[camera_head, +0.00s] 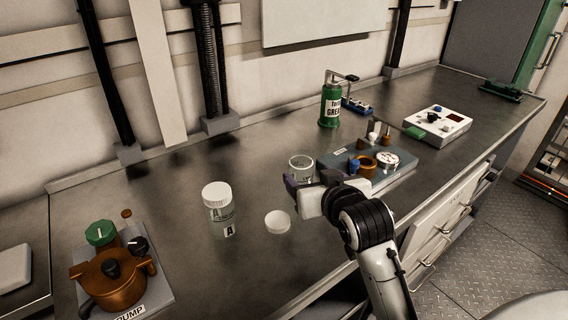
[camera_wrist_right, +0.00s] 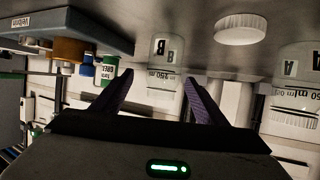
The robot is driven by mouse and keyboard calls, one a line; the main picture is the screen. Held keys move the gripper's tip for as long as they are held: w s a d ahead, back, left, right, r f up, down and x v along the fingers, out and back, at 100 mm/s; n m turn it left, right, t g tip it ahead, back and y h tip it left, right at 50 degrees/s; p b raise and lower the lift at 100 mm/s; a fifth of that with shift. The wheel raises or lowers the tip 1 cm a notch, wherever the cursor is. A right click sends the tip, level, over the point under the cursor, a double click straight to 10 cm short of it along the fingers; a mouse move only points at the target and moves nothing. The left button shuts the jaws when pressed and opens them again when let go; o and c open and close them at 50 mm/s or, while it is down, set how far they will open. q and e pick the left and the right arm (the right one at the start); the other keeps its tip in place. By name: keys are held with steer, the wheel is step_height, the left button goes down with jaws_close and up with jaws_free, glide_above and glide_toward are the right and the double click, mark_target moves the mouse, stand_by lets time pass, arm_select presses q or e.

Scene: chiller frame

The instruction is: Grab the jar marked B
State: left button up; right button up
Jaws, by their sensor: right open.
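The jar marked B (camera_wrist_right: 166,62) is clear glass with a white label. In the right wrist view, which looks upside down, it stands between and beyond the purple fingers. In the head view the jar (camera_head: 301,163) shows only its open rim and upper part behind my right gripper (camera_head: 307,184). The right gripper is open, with its fingers pointing at the jar; I cannot tell whether either finger touches it. A white lid (camera_head: 277,221) lies flat on the bench, left of the gripper. My left gripper is not in view.
A jar marked A (camera_head: 219,211) with a white lid stands to the left. A copper pump unit (camera_head: 113,275) is at the front left. A grey-blue plate with fittings (camera_head: 399,177) lies right of jar B. A green grease bottle (camera_head: 330,105) stands behind. The bench's left middle is clear.

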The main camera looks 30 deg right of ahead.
mark_target(308, 174)
steer(key=x, duration=0.3)
steer(key=shift+w+d, duration=0.25)
steer(key=shift+w, duration=0.1)
steer(key=x, duration=0.3)
steer(key=a+x, duration=0.1)
steer(key=x, duration=0.1)
steer(key=shift+f, duration=0.1)
steer(key=shift+w+d+f, duration=0.1)
steer(key=shift+w, duration=0.2)
steer(key=c, duration=1.1)
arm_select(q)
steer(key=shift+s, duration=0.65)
arm_select(e)
steer(key=shift+c, duration=0.3)
